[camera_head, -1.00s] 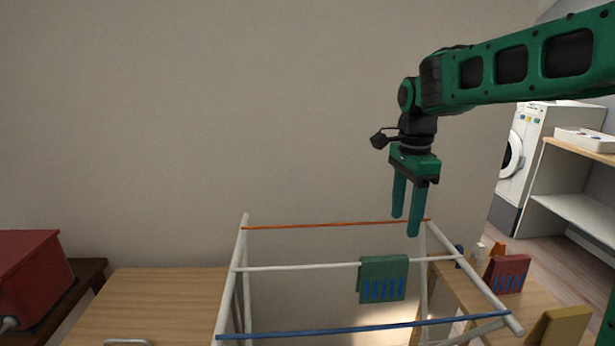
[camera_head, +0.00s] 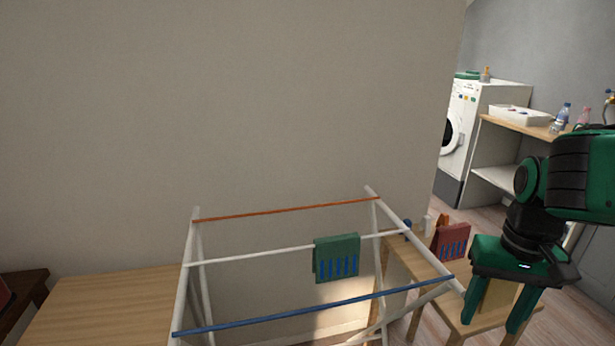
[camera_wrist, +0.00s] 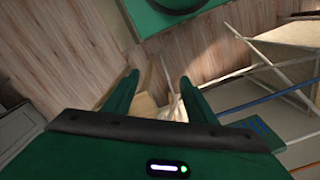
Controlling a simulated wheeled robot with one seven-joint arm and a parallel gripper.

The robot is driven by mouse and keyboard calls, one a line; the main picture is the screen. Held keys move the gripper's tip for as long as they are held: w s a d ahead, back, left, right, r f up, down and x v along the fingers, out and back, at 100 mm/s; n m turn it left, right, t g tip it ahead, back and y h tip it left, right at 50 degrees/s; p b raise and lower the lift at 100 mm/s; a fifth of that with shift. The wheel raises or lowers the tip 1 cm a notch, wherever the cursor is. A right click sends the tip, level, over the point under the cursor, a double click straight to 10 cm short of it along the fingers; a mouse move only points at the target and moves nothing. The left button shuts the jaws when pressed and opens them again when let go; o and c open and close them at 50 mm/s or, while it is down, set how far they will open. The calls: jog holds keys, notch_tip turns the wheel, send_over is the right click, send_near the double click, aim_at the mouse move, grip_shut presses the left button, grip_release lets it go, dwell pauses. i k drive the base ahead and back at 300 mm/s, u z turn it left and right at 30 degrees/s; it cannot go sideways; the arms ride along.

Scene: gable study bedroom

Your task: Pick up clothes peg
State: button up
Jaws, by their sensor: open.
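I cannot make out a clothes peg for certain in either view. Small objects, one blue (camera_head: 407,228) and one white (camera_head: 428,224), stand on a low wooden stool (camera_head: 408,262) right of the drying rack; they are too small to name. My gripper (camera_head: 493,320) is at the lower right in the head view, in front of the stool's right part, fingers pointing down, open and empty. In the wrist view my gripper (camera_wrist: 159,76) has its fingers apart, with a pale wooden surface (camera_wrist: 146,106) showing between them.
The drying rack (camera_head: 300,315) has a striped green cloth (camera_head: 337,258) on its middle rod. A wooden table (camera_head: 105,305) is at left. A washing machine (camera_head: 478,115) and shelf (camera_head: 515,125) stand behind.

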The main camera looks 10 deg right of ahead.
aim_at(425, 223)
jog(key=u, duration=1.9)
jog(key=k, duration=1)
jog(key=z, duration=1.95)
